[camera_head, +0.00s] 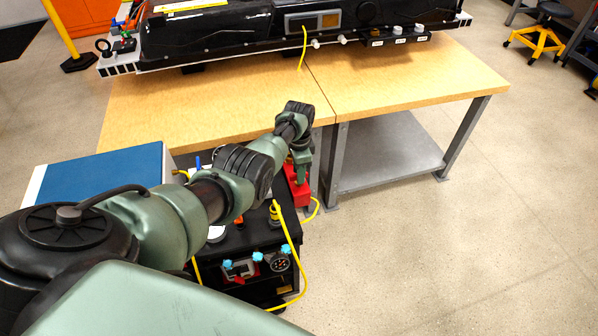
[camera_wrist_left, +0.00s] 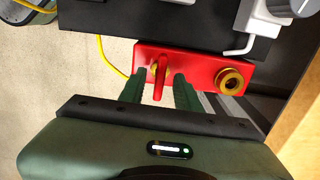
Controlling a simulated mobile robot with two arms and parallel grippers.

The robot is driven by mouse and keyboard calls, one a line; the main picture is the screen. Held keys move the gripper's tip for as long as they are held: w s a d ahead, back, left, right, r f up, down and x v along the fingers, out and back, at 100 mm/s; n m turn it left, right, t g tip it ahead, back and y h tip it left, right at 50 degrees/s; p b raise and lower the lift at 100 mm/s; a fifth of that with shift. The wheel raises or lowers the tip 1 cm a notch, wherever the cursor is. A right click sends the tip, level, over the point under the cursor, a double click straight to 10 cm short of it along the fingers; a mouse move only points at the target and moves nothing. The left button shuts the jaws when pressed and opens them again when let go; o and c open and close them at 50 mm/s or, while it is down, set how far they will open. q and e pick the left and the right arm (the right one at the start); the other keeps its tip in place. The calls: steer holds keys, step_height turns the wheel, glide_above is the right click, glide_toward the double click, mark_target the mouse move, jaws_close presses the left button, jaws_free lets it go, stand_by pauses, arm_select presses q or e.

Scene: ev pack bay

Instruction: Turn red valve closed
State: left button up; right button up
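The red valve is a red block with a red lever handle (camera_wrist_left: 160,75) and a brass port (camera_wrist_left: 231,80) on its right, seen in the left wrist view. In the head view the red valve block (camera_head: 297,192) sits at the right edge of a black cart, partly covered by my left gripper (camera_head: 302,165). In the left wrist view my left gripper (camera_wrist_left: 160,88) has its two green fingers apart, one on each side of the lever. Gaps show between fingers and lever, and I cannot tell whether they touch. My right gripper is not in view.
The black cart (camera_head: 262,290) carries yellow cables, knobs and connectors. A blue-topped box (camera_head: 100,170) stands to its left. Wooden workbenches (camera_head: 410,80) with a black battery pack (camera_head: 240,35) stand just beyond.

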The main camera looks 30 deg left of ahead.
arm_select(q)
step_height(320, 180, up, 7)
steer(key=shift+r+p, duration=0.2)
steer(key=shift+p, duration=0.75)
steer(key=shift+f, duration=0.1)
